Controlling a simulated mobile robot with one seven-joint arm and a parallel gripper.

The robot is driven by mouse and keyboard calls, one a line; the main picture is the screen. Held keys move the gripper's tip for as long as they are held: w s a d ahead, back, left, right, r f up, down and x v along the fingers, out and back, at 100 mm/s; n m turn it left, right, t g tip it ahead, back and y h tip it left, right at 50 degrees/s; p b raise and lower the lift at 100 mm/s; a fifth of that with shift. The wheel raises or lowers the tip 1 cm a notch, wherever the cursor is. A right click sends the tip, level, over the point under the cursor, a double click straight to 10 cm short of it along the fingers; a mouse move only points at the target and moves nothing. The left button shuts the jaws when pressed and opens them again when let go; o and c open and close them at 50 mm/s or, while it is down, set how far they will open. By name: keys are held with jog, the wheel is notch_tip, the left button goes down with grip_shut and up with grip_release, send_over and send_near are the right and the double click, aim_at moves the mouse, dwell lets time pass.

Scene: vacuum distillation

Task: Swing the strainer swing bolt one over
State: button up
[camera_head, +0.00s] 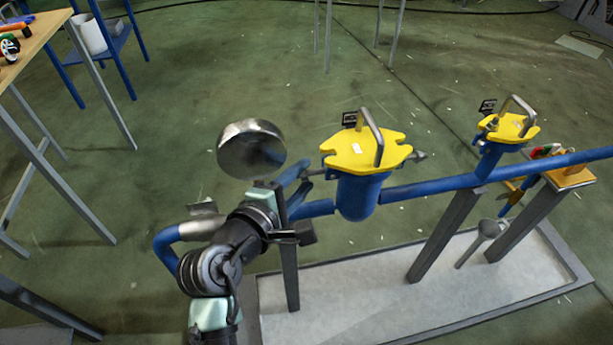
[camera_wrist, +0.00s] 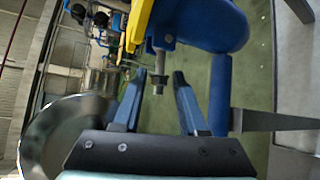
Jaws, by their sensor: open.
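The nearer strainer has a yellow lid (camera_head: 352,150) with a steel handle, on a blue body (camera_head: 360,197). A steel swing bolt (camera_head: 314,172) sticks out on the lid's left side, and another bolt (camera_head: 419,156) on its right. In the wrist view the near swing bolt (camera_wrist: 159,62) with its nut points between my fingertips, beside the yellow lid (camera_wrist: 140,22) and blue body (camera_wrist: 212,22). My gripper (camera_wrist: 160,79) is open, with a fingertip on each side of the bolt's end. Gaps show on both sides. In the head view my wrist partly hides the fingers.
A blue pipe (camera_head: 430,187) runs right to a second yellow-lidded strainer (camera_head: 512,127). Grey posts (camera_head: 444,235) stand in a shallow tray (camera_head: 400,300). A round shiny metal piece (camera_head: 251,149) is close to my wrist; its mounting is hidden.

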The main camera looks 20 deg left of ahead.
jog(key=shift+x, duration=1.15)
grip_shut()
jog(key=shift+r, duration=0.1)
